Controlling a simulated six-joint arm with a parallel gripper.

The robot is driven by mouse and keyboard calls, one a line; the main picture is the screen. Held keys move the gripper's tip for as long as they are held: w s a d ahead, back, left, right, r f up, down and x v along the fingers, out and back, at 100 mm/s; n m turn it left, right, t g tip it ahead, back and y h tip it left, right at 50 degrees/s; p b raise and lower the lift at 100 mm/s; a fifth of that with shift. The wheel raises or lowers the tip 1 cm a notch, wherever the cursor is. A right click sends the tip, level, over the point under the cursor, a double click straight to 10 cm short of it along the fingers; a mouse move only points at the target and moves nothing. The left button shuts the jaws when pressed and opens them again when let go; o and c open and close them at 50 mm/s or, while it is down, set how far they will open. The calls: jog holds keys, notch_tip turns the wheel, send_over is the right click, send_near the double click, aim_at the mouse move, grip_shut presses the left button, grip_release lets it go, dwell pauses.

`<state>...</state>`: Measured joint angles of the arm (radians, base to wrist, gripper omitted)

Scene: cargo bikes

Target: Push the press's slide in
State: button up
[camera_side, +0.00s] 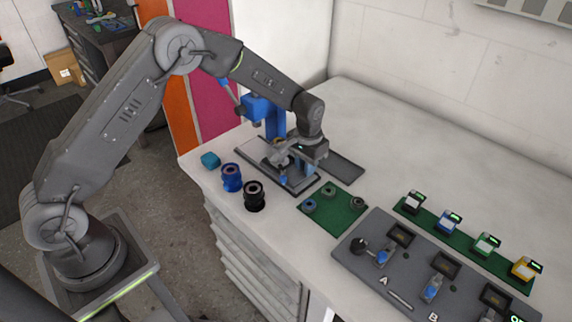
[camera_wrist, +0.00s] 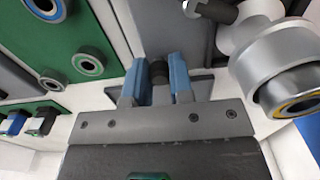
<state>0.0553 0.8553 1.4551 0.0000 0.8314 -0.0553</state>
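The blue press (camera_side: 275,118) stands on the bench with its flat grey slide plate under it. My gripper (camera_side: 284,180) is low at the front of the press, pointing down. In the wrist view my gripper (camera_wrist: 159,78) has its two blue fingers on either side of a small dark knob (camera_wrist: 159,70) by a grey plate (camera_wrist: 168,28). The fingers stand apart by about the knob's width. I cannot tell whether they touch it. A metal housing with an orange-edged ring (camera_wrist: 297,90) is at the right of the wrist view. My wrist hides part of the press in the side view.
A grey fixture tray (camera_side: 365,262) and a green strip with coloured blocks are farther right.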

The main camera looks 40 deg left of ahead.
jog(key=shift+c, duration=0.9)
jog(key=shift+a, duration=4.5)
jog(key=o, duration=0.6)
jog(key=shift+o, duration=0.2)
jog(key=shift+r, duration=0.1)
jog(key=shift+r, duration=2.15)
jog(key=d+r, duration=0.3)
jog(key=d, duration=0.3)
